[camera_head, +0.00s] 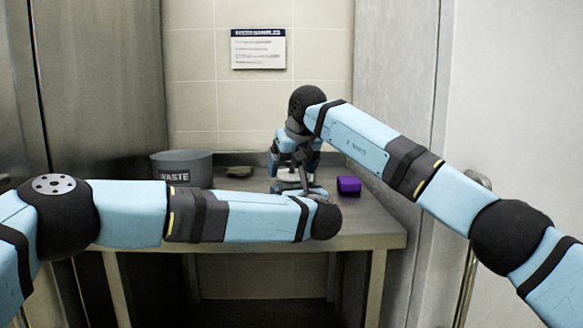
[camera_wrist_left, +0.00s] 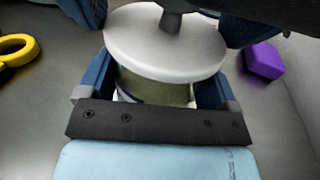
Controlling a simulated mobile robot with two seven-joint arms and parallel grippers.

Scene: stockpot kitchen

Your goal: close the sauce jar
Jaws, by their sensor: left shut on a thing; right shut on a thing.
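The sauce jar (camera_wrist_left: 152,88) is clear with greenish-brown contents, in the left wrist view. My left gripper (camera_wrist_left: 155,97) has its blue fingers on both sides of it and is shut on it. A white round lid (camera_wrist_left: 150,55) with a grey knob (camera_wrist_left: 172,20) is directly over the jar mouth. I cannot tell whether it is seated or slightly above. My right gripper (camera_head: 291,158) comes down from above in the head view and is shut on the lid, apparently at its knob. In the head view the arms hide most of the jar.
A purple block (camera_head: 348,184) lies right of the grippers on the grey counter (camera_head: 375,222). A yellow ring-shaped thing (camera_wrist_left: 18,48) lies left in the wrist view. A tiled wall stands behind.

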